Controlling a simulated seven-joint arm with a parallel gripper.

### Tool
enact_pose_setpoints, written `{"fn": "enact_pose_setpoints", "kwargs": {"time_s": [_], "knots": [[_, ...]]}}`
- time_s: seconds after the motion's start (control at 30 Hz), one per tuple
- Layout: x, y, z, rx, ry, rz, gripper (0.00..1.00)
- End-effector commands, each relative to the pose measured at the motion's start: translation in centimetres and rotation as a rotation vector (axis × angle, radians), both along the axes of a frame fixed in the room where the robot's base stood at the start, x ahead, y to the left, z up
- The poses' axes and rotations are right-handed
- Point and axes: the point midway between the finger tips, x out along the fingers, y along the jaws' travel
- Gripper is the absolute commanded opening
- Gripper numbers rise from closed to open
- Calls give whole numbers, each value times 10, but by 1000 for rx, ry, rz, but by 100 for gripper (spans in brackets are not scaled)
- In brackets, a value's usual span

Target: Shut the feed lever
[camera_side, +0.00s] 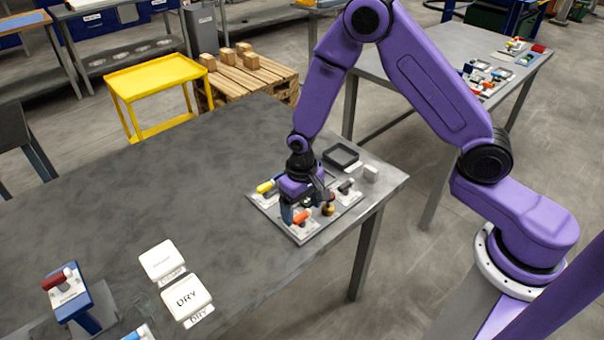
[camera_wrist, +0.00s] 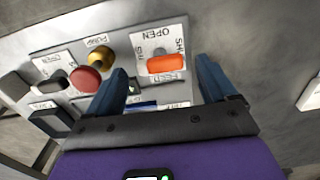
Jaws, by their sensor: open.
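The feed lever has an orange handle (camera_wrist: 167,64), which lies crosswise on a white plate marked FEED, with OPEN lettering above and SHUT-like lettering at the sides. In the side view the orange handle (camera_side: 301,217) is at the near edge of the grey control panel (camera_side: 262,207). My gripper (camera_side: 304,204) is low over the panel, close to that handle. In the wrist view my gripper (camera_wrist: 161,70) is open, with one blue finger to each side of the handle, the right one nearer. No contact shows, and I cannot tell the depth between fingertips and handle.
A red knob (camera_wrist: 86,79) and a brass knob (camera_wrist: 101,57) labelled PUMP sit left of the lever. The panel also has a yellow handle (camera_side: 265,187). A black tray (camera_side: 341,156) stands behind. White DRY block (camera_side: 187,296) lies front left; the table between is clear.

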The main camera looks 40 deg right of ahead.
Motion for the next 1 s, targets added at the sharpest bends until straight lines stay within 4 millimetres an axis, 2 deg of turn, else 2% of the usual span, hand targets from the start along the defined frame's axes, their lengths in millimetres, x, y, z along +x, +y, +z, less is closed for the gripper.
{"fn": "enact_pose_setpoints", "kwargs": {"time_s": [0.7,0.9,1.0], "knots": [[1,0,129,2,-5,-1,85],[0,1,153,1,-2,0,85],[0,0,158,0,0,-1,85]]}}
